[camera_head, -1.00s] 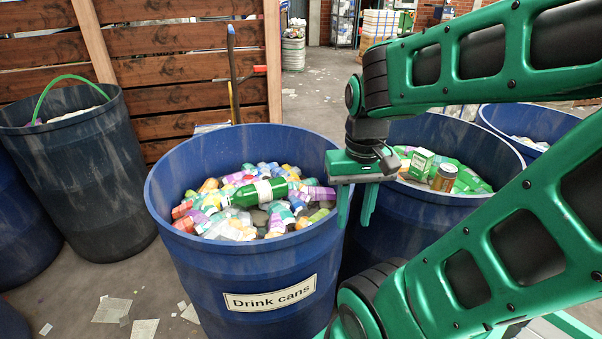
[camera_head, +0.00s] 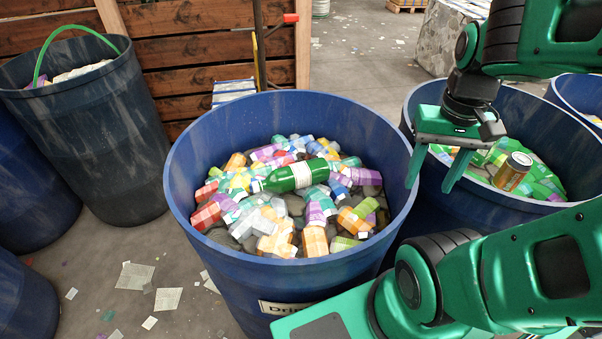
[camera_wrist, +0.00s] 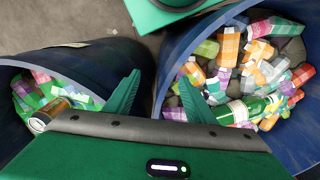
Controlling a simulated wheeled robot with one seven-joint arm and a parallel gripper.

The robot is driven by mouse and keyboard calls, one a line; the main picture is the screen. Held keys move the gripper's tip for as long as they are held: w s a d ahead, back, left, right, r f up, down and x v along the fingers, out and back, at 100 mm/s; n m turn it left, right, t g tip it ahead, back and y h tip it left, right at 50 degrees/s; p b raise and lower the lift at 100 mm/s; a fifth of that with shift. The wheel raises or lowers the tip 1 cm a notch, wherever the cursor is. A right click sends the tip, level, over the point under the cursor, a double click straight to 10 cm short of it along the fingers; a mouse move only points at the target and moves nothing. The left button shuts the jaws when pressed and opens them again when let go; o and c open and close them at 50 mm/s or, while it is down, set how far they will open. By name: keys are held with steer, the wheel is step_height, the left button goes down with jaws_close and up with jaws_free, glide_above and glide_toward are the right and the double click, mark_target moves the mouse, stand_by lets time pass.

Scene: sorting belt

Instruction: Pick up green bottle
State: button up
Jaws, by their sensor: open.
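The green bottle (camera_head: 290,177) with a white label lies on its side on top of the cans and bottles in the blue drink cans barrel (camera_head: 182,232). It also shows in the wrist view (camera_wrist: 243,109), beside the right finger and partly hidden by it. My gripper (camera_head: 431,188) is open and empty. It hangs to the right of the bottle, over the gap and rims between the drink cans barrel and the blue barrel to its right. In the wrist view my gripper's two fingers (camera_wrist: 158,95) are spread wide.
The right-hand blue barrel (camera_head: 418,98) holds green boxes and a gold can (camera_head: 512,171). A dark barrel with a green handle (camera_head: 140,165) stands at left. A wooden fence (camera_head: 200,50) is behind. Papers (camera_head: 135,276) lie on the floor.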

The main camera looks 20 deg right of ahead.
steer(key=o, duration=0.4)
steer(key=w+a+n, duration=0.1)
steer(key=w, duration=0.1)
steer(key=w+n+t, duration=0.1)
steer(key=w, duration=0.2)
steer(key=w+a+n+t, duration=0.1)
steer(key=w, duration=0.1)
steer(key=shift+w+a+r+h, duration=0.3)
steer(key=shift+a+r, duration=0.05)
steer(key=shift+r, duration=0.05)
steer(key=n+g+y, duration=0.1)
steer(key=n+y, duration=0.3)
steer(key=n, duration=1.5)
glide_above(305, 165)
steer(key=d, duration=0.3)
step_height(305, 165, down, 7)
steer(key=shift+s+r, duration=0.1)
steer(key=shift+s, duration=0.05)
steer(key=shift+w+f+n+g+y, duration=0.3)
steer(key=shift+w+f+n+y, duration=0.15)
steer(key=shift+n, duration=0.35)
steer(key=shift+a+f, duration=0.1)
steer(key=shift+f, duration=0.1)
steer(key=x, duration=0.5)
steer(key=shift+a+f, duration=0.15)
steer(key=shift+s+x, duration=0.2)
steer(key=shift+x, duration=1.1)
steer(key=shift+s+x, duration=0.25)
steer(key=shift+x, duration=1)
